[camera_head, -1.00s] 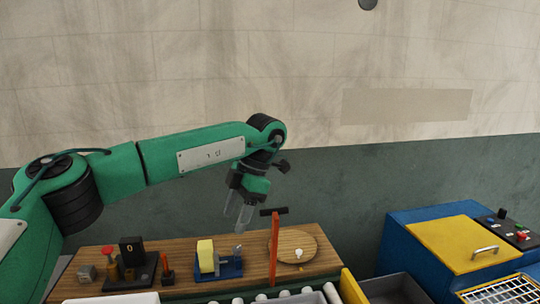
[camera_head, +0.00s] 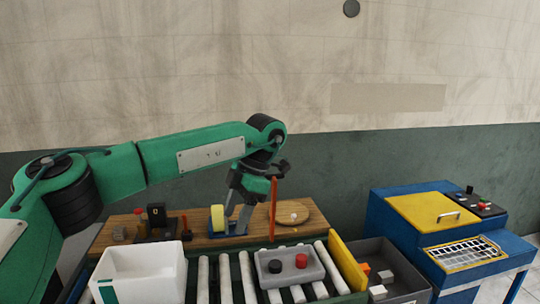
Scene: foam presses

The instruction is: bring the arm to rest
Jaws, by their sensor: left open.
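My left arm comes in from the left, green with black joints. My left gripper (camera_head: 238,215) is open and points down over the wooden bench (camera_head: 190,243), in front of the yellow block on a blue base (camera_head: 218,220). I see nothing between its fingers. A red upright post (camera_head: 272,210) stands just right of the gripper. Whether the fingers touch anything behind them I cannot tell. My right gripper is not in view.
A white bin (camera_head: 140,275) and a grey tray (camera_head: 290,272) with a black and a red piece stand on the roller conveyor (camera_head: 225,280). A dark grey crate (camera_head: 385,258) holds small blocks. A blue machine with a yellow lid (camera_head: 425,208) is at right.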

